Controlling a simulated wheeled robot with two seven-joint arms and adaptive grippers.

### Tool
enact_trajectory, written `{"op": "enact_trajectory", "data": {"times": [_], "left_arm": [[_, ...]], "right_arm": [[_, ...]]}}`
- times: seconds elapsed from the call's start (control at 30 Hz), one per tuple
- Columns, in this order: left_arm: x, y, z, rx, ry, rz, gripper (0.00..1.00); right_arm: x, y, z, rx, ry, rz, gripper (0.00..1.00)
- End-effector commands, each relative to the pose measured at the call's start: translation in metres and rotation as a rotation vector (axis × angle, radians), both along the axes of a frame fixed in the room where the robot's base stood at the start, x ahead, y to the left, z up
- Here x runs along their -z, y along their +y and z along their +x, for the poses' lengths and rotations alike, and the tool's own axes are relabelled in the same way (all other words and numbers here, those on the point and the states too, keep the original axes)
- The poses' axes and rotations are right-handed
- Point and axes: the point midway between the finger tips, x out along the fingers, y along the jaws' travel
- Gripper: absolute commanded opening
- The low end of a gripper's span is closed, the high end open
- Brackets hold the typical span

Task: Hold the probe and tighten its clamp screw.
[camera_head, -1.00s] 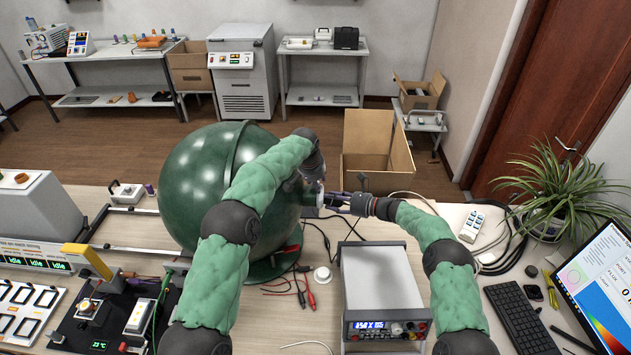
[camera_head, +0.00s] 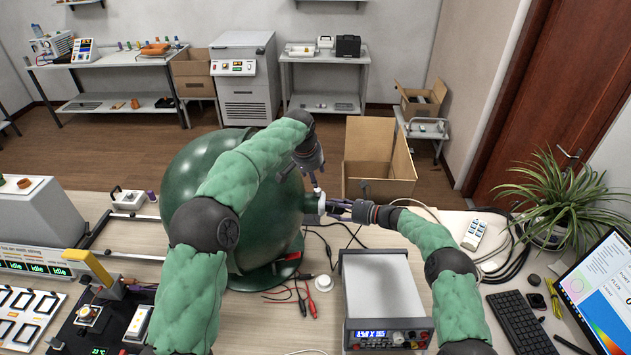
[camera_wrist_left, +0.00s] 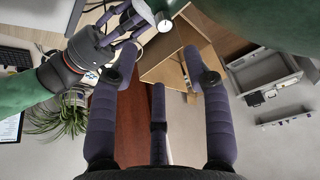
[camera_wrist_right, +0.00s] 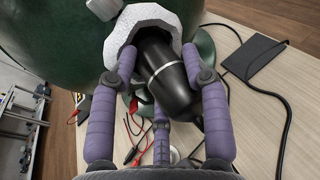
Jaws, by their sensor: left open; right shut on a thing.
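The black probe (camera_wrist_right: 170,80) with a silver ring sits in a rough white collar (camera_wrist_right: 128,28) on the port of the dark green sphere (camera_head: 185,165). My right gripper (camera_head: 335,207) is shut on the probe, with fingers on both sides of it in the right wrist view. A small pale round head, apparently the clamp screw (camera_wrist_left: 165,26), shows on the white collar in the left wrist view. My left gripper (camera_head: 317,180) points down just above the collar. Its fingers are apart and empty, with the screw head beyond the fingertips.
A power supply box (camera_head: 385,290) stands in front of the right gripper. Red and black leads (camera_head: 305,297) and a white round piece (camera_head: 323,283) lie on the table by the sphere's base. An open cardboard box (camera_head: 378,165) stands behind the table.

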Motion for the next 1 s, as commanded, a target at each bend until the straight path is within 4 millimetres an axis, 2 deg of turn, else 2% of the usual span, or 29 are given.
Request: {"op": "enact_trajectory", "data": {"times": [0.03,0.23,0.83,0.87,0.93,0.97,1.0], "left_arm": [[-0.005,0.001,-0.002,0.0,-0.002,-0.001,0.49],[-0.016,0.002,-0.007,-0.001,0.0,0.0,0.49],[-0.017,0.002,-0.007,0.0,-0.001,0.0,0.49],[-0.017,0.002,-0.007,0.0,-0.001,0.0,0.49],[-0.017,0.002,-0.007,0.0,-0.001,0.0,0.49],[-0.017,0.002,-0.007,0.0,-0.001,0.0,0.49],[-0.017,0.002,-0.007,0.0,-0.001,0.0,0.49]], "right_arm": [[0.016,0.003,-0.005,-0.002,0.022,-0.009,0.16],[0.016,0.003,-0.005,-0.002,0.022,-0.009,0.16],[0.016,0.003,-0.005,-0.002,0.022,-0.009,0.16],[0.015,0.003,-0.004,-0.001,0.021,-0.009,0.5],[0.015,0.003,-0.004,-0.001,0.02,-0.008,0.7],[0.014,0.003,-0.004,-0.001,0.02,-0.008,0.75],[0.014,0.003,-0.004,-0.001,0.019,-0.007,0.75]]}}
